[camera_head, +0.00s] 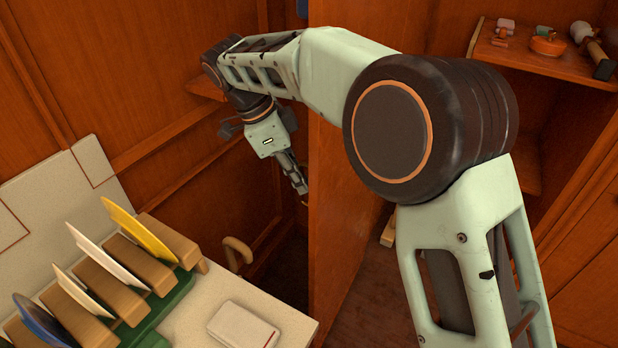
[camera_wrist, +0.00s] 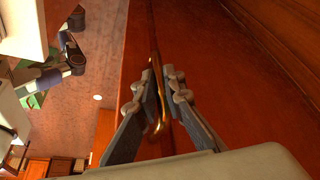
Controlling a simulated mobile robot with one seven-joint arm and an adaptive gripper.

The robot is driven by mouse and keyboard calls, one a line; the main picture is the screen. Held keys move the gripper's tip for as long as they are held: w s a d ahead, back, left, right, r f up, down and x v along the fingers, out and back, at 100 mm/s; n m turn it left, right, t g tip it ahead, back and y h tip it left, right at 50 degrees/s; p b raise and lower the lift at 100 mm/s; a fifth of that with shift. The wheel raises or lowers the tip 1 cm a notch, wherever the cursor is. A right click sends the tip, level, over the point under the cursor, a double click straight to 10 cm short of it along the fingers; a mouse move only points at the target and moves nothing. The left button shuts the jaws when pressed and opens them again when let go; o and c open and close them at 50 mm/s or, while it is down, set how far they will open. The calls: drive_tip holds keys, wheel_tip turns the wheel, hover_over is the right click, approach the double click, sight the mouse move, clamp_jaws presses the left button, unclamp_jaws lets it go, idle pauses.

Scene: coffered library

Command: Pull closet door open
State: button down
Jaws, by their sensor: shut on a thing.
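The closet door is a tall reddish-brown wooden panel (camera_head: 340,240) in the middle of the head view, standing out toward me, with open shelves to its right. In the wrist view the door's face (camera_wrist: 210,60) fills the middle and right. A curved brass handle (camera_wrist: 157,122) is mounted on it. My gripper (camera_wrist: 160,74) is shut on the handle, with one finger on each side of it. In the head view my gripper (camera_head: 301,186) is at the left side of the door panel, and the handle is mostly hidden there.
A shelf (camera_head: 567,66) with small items is at the upper right. At the lower left a pale counter (camera_head: 195,309) holds a plate rack (camera_head: 150,318) with several plates and a white box (camera_head: 243,326). A wooden chair or arm-like curved piece (camera_head: 237,248) is near the counter's edge.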

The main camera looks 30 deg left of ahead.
drive_tip(key=shift+w+r, duration=0.1)
drive_tip(key=shift+w, duration=0.15)
drive_tip(key=c, duration=2)
unclamp_jaws()
drive_tip(key=shift+s, duration=0.1)
drive_tip(key=shift+a+r, duration=0.2)
drive_tip(key=shift+r, duration=0.1)
drive_tip(key=shift+v, duration=5.65)
